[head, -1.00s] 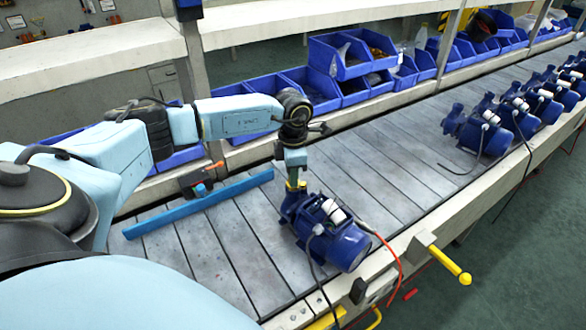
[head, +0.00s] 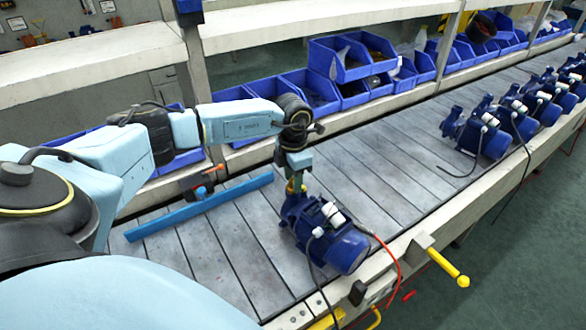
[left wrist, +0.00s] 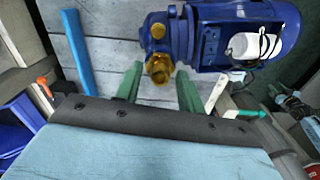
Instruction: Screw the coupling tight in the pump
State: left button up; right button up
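The blue pump (head: 335,245) stands on the slatted conveyor near its front edge. A brass coupling (left wrist: 158,67) sits on the pump's port; in the head view it is mostly hidden under my gripper. My left gripper (head: 296,181) points down over the port end of the pump. In the left wrist view its two green fingers (left wrist: 158,70) are apart, one on each side of the coupling, with gaps visible between them and the brass. The fingers are open and hold nothing. My right gripper is in neither view.
A blue bar (head: 200,205) lies on the conveyor left of the pump, with an orange-handled tool (head: 200,180) behind it. Blue bins (head: 345,60) line the back. More pumps (head: 480,135) stand to the right. Slats between are clear. A yellow handle (head: 450,268) projects at the front edge.

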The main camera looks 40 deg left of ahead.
pick_arm(q)
jog(key=n+p, duration=0.1)
jog(key=n, duration=0.1)
jog(key=shift+n, duration=0.8)
jog(key=shift+r+n+p, duration=0.1)
jog(key=shift+n+p, duration=0.6)
jog(key=shift+n, duration=1)
